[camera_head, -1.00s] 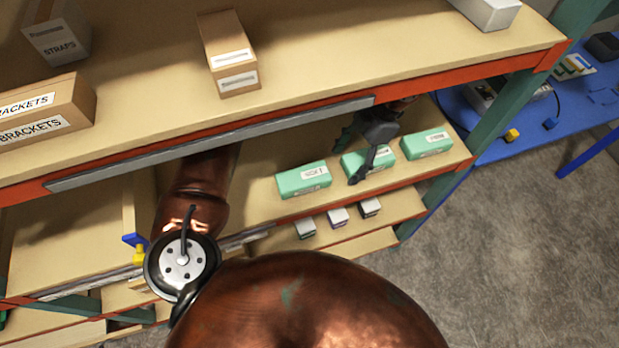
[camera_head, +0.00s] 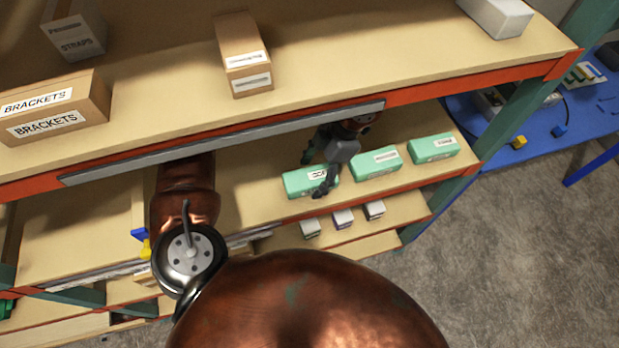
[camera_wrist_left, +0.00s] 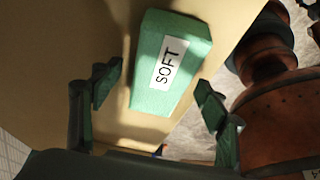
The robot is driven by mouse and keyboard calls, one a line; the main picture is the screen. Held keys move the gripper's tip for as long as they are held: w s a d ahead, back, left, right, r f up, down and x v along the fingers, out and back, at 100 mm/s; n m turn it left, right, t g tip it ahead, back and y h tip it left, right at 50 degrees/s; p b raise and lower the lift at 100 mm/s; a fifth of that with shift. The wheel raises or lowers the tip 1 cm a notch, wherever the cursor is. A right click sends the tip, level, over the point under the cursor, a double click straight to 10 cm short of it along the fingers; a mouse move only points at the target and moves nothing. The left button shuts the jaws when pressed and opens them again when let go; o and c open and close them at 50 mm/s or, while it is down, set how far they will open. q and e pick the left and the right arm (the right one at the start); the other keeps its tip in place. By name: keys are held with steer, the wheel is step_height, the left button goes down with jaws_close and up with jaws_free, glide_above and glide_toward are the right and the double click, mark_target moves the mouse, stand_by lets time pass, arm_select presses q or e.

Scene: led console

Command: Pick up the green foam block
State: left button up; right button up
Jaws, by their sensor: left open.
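Three green blocks with white labels stand in a row on the middle shelf: a left one (camera_head: 300,182), a middle one (camera_head: 376,163) and a right one (camera_head: 433,148). In the wrist view a green block (camera_wrist_left: 170,65) has a label reading SOFT. My left gripper (camera_head: 318,178) is at the left block in the head view and partly covers it. In the wrist view the left gripper (camera_wrist_left: 158,90) is open, with one finger on either side of the block's near end and gaps between. My right gripper is not in view.
Small boxes (camera_head: 343,218) sit on the shelf below. A blue table (camera_head: 550,125) is at right.

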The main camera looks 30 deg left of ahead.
arm_select(q)
steer(key=shift+f, duration=0.55)
steer(key=shift+s+a, duration=0.1)
steer(key=shift+c, duration=0.6)
steer(key=c, duration=0.8)
